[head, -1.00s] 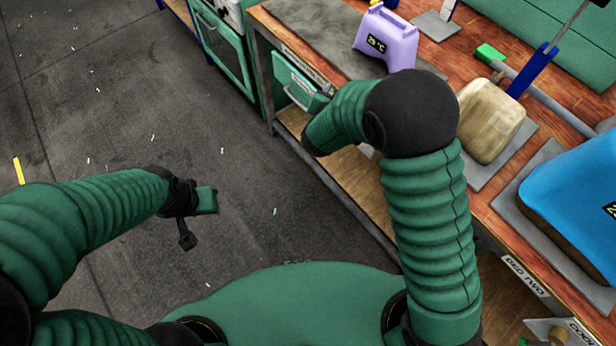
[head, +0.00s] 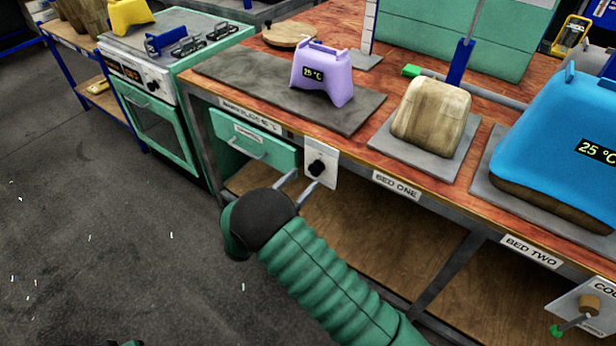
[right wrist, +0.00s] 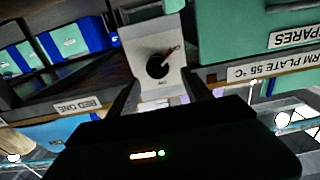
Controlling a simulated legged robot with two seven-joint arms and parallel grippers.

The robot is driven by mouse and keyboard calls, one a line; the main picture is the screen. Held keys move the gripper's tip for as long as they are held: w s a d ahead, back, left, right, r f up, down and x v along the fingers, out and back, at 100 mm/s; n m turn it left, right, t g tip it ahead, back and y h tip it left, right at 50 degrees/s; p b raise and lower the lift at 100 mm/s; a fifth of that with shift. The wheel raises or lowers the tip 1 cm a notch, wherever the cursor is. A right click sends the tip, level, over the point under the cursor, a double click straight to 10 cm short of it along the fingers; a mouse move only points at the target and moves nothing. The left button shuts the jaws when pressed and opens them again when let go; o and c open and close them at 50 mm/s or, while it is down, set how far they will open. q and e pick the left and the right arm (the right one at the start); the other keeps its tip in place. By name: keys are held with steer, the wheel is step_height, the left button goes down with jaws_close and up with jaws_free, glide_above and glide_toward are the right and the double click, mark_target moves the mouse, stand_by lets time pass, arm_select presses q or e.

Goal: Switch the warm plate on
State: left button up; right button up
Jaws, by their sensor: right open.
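The warm plate is a flat grey slab (head: 225,72) on the bench top, with a lilac block (head: 322,74) reading 25 °C standing on it. Its label on the bench's front edge also shows in the right wrist view (right wrist: 257,70). Below hangs a white panel with a black knob (head: 317,168), also in the right wrist view (right wrist: 157,66).
A green drawer (head: 252,142) with a bar handle is left of the panel. A green stove (head: 160,110) stands further left. Bed one's tan block (head: 432,115) and bed two's blue cover (head: 560,140) stand to the right. An open shelf (head: 350,225) lies below the bench.

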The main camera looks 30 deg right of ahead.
mark_target(313, 171)
steer(key=x, duration=0.5)
steer(key=shift+s+d+f, duration=0.15)
steer(key=shift+d+f, duration=0.05)
steer(key=shift+d, duration=0.05)
steer(key=shift+a, duration=0.15)
steer(key=shift+a+r, duration=0.15)
steer(key=shift+a, duration=0.05)
steer(key=c, duration=0.4)
steer(key=shift+d, duration=0.1)
jaws_close()
